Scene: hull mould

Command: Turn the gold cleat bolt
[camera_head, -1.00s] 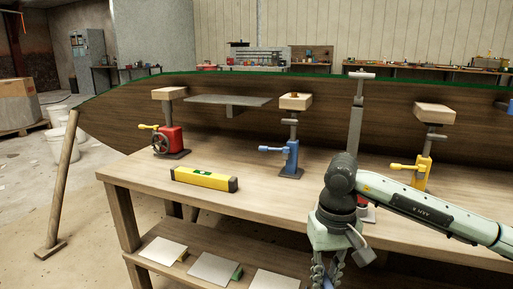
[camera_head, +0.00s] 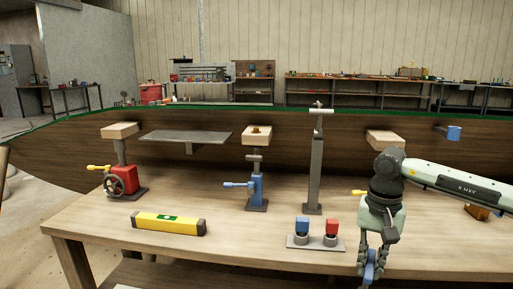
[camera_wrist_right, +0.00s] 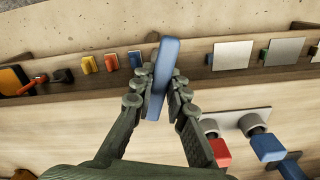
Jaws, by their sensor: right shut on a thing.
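A small gold piece (camera_head: 256,129), which looks like the gold cleat bolt, sits on the wooden block above the blue jack (camera_head: 257,188), against the dark hull (camera_head: 200,160). It is too small to make out its shape. My right gripper (camera_head: 369,264) is at the front right of the bench, well away from the gold piece. It is shut on a blue bar-like object, which also shows upright between the fingers in the right wrist view (camera_wrist_right: 163,70). My left gripper is not in view.
A grey stand (camera_head: 316,243) holds a blue and a red piece left of my right gripper. A yellow level (camera_head: 168,223) lies on the bench (camera_head: 230,245). A red jack (camera_head: 124,182) and a tall grey post (camera_head: 316,170) stand on it.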

